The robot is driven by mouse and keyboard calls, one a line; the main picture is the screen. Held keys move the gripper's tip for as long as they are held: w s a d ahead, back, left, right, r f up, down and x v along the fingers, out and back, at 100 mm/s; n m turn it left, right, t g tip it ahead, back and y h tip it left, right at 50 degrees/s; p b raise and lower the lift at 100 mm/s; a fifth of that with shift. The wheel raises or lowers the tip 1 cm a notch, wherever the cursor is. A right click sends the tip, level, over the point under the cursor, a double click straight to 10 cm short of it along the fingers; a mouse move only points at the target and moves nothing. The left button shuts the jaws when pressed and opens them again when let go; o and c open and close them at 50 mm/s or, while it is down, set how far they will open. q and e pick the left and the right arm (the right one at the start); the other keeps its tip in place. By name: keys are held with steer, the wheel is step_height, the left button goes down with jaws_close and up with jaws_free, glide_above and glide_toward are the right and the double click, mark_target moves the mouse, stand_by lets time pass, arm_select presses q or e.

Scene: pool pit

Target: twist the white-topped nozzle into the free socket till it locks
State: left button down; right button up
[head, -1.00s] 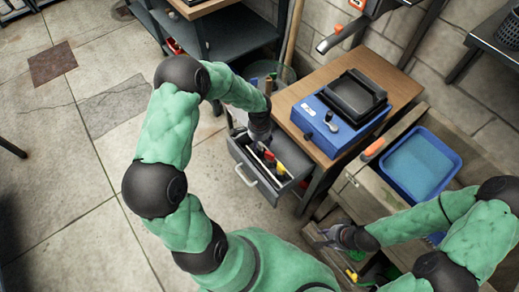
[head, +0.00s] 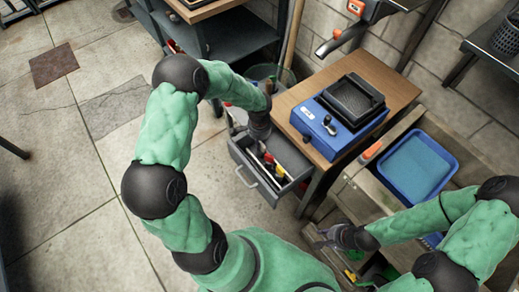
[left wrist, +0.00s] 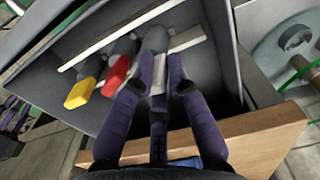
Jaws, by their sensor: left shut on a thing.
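My left gripper (left wrist: 157,98) has purple fingers closed around a grey nozzle with a white top (left wrist: 158,72) in the left wrist view. The nozzle is over the open grey drawer (left wrist: 45,85), at a pale bar across it; the fingers hide its lower part. A red-topped nozzle (left wrist: 117,72) and a yellow-topped one (left wrist: 81,93) sit to its left. In the head view, the left gripper (head: 259,138) reaches down into the drawer (head: 268,189), its fingertips hidden. I cannot make out the free socket. My right gripper (head: 335,237) is low at the right; its jaw opening is unclear.
A wooden bench (head: 388,78) with a blue machine (head: 330,135) stands right of the drawer. A blue tray (head: 455,165) is further right. A wooden edge (left wrist: 255,140) lies close to the fingers in the wrist view. The floor (head: 60,180) at left is open.

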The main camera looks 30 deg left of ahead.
arm_select(q)
steer(key=shift+r+p, duration=3.4)
steer(key=shift+r, duration=1.45)
